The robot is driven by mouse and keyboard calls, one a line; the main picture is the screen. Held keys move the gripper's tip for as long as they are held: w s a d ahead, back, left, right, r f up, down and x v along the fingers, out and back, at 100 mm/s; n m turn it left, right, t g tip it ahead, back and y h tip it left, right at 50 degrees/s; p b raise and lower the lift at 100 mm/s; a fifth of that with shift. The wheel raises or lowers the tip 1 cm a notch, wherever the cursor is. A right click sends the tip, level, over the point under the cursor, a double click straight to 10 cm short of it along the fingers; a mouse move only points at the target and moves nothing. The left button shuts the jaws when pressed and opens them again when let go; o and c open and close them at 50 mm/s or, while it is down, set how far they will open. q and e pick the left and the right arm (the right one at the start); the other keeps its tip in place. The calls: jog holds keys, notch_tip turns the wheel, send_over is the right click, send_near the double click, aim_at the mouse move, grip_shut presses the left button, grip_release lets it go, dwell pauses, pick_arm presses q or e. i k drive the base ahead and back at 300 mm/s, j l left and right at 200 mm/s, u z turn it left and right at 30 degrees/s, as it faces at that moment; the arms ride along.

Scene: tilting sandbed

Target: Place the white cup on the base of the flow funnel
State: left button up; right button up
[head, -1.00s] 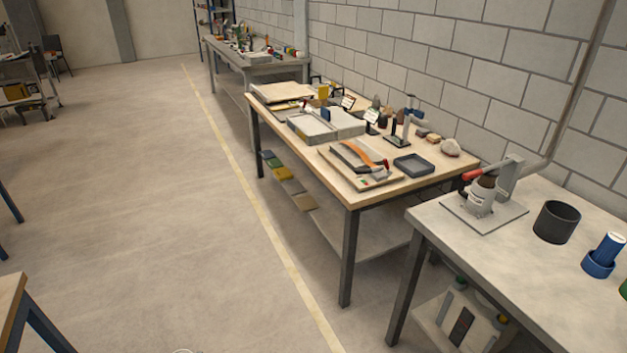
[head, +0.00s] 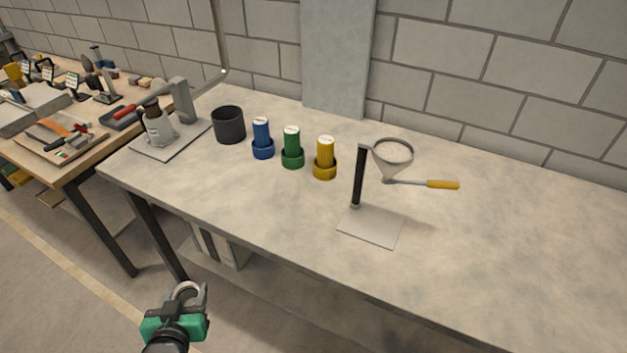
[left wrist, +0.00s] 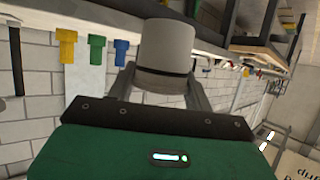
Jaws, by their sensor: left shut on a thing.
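My left gripper (head: 189,294) is in the lower left of the head view, in front of the bench and apart from it. It is shut on the white cup (left wrist: 165,48), which stands out between the fingers in the left wrist view. In the head view only the pale round rim of the cup (head: 185,287) shows. The flow funnel (head: 393,158) is a clear cone in a ring on a black post (head: 358,178). Its flat, light grey base (head: 372,229) lies bare on the bench, below the funnel. My right gripper is not in view.
Blue (head: 262,139), green (head: 292,148) and yellow (head: 325,158) cylinders stand in matching holders left of the funnel. A yellow-handled rod (head: 442,184) juts right from under the funnel. A black pot (head: 229,125) is farther left. The bench front and right are clear.

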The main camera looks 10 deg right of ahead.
aim_at(378, 222)
jog(key=l, duration=0.9)
jog(key=i+l, duration=0.1)
jog(key=l, duration=0.8)
